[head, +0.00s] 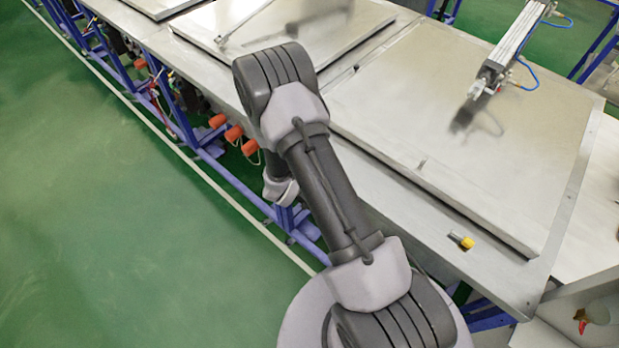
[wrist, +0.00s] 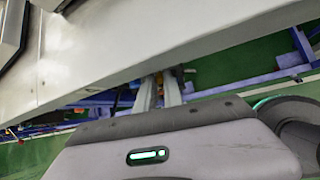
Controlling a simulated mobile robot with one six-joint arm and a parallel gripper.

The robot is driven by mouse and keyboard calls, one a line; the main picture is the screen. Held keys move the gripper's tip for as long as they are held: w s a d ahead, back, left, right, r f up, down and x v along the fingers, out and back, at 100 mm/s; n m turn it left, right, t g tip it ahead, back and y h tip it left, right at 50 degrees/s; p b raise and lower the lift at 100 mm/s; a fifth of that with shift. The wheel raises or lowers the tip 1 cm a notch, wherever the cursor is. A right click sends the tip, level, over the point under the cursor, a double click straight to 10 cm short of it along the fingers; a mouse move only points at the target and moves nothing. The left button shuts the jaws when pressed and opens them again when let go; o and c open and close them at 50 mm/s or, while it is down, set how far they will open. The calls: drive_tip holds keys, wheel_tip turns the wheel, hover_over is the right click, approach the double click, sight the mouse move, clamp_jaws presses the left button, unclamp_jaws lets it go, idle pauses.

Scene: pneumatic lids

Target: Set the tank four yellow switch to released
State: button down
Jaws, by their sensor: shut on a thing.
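In the wrist view, my gripper (wrist: 160,93) reaches below the front edge of a metal table. Its two pale fingers are shut on a small yellow-orange part (wrist: 159,77), which is mostly hidden between them. I cannot tell from this whether that part is the tank four switch or how it is set. In the head view, my arm hides the gripper. A small yellow and grey fitting (head: 461,241) sits on the near ledge of the right-hand tank top, apart from my arm. No tank number is legible.
Flat metal lids (head: 440,120) lie along the bench, with a pneumatic cylinder (head: 508,45) over the right one. Several orange knobs (head: 234,132) stick out below the bench edge, near blue frame legs (head: 205,150). The green floor (head: 110,240) at left is clear.

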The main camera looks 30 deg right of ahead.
idle(0.4)
drive_tip(key=c, duration=1.5)
unclamp_jaws()
drive_tip(key=shift+o, duration=0.2)
drive_tip(key=p+v, duration=0.2)
drive_tip(key=v, duration=1.5)
drive_tip(key=shift+r, duration=0.25)
drive_tip(key=shift+d, duration=0.1)
